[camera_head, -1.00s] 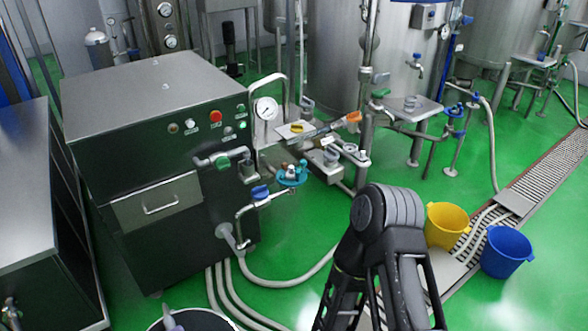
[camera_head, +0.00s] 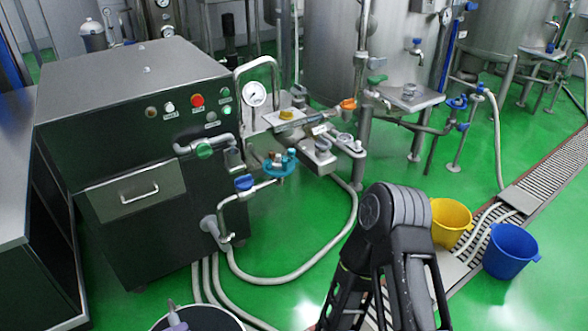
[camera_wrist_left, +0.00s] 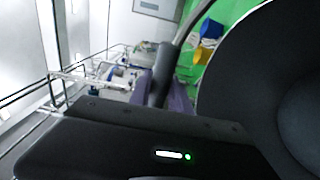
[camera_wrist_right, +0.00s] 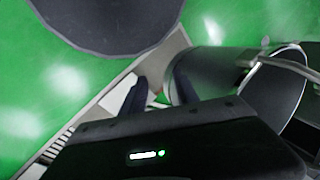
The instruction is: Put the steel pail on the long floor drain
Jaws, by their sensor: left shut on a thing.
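The steel pail (camera_head: 232,318) shows at the bottom edge of the head view as a pale round rim with a dark inside; most of it is cut off. My left gripper (camera_head: 173,316) is shut at its rim. In the left wrist view a big dark round shape, apparently the pail (camera_wrist_left: 265,70), fills the right side beside the finger pads (camera_wrist_left: 165,92). The right wrist view shows a shiny cylinder with a dark open end, apparently the pail (camera_wrist_right: 215,75). My right gripper (camera_wrist_right: 160,90) is open, its fingertips apart. The long floor drain (camera_head: 545,188) runs diagonally at the right.
A yellow bucket (camera_head: 451,222) and a blue bucket (camera_head: 510,250) stand at the drain, with hoses (camera_head: 478,232) crossing it. A steel machine cabinet (camera_head: 125,130) stands left, with hoses (camera_head: 300,272) on the green floor. My right arm covers part of the drain.

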